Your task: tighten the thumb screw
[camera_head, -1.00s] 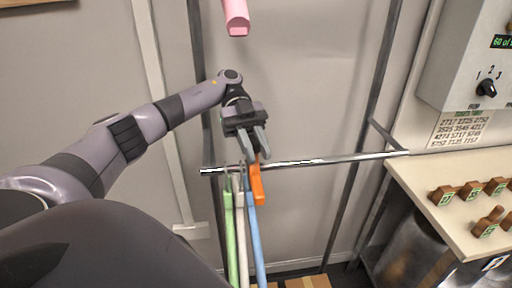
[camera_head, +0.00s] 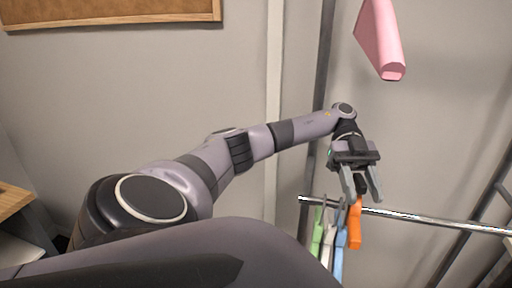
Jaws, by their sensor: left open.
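No thumb screw can be made out in this view. My left gripper (camera_head: 363,195) is open, its two grey fingers pointing down just above the metal rail (camera_head: 450,223), near the rail's left end. An orange piece (camera_head: 355,226) hangs at the rail just below the fingers. The fingers overlap its top in the picture, and I cannot tell whether they touch it. Green (camera_head: 317,232), white (camera_head: 328,240) and blue (camera_head: 340,245) hanging pieces are side by side to its left. My right gripper is out of view.
A pink long piece (camera_head: 380,40) hangs down at the top, above and right of the gripper. A dark upright post (camera_head: 322,90) stands behind my arm. A corkboard (camera_head: 110,12) is on the wall, and a wooden table edge (camera_head: 15,200) shows at far left.

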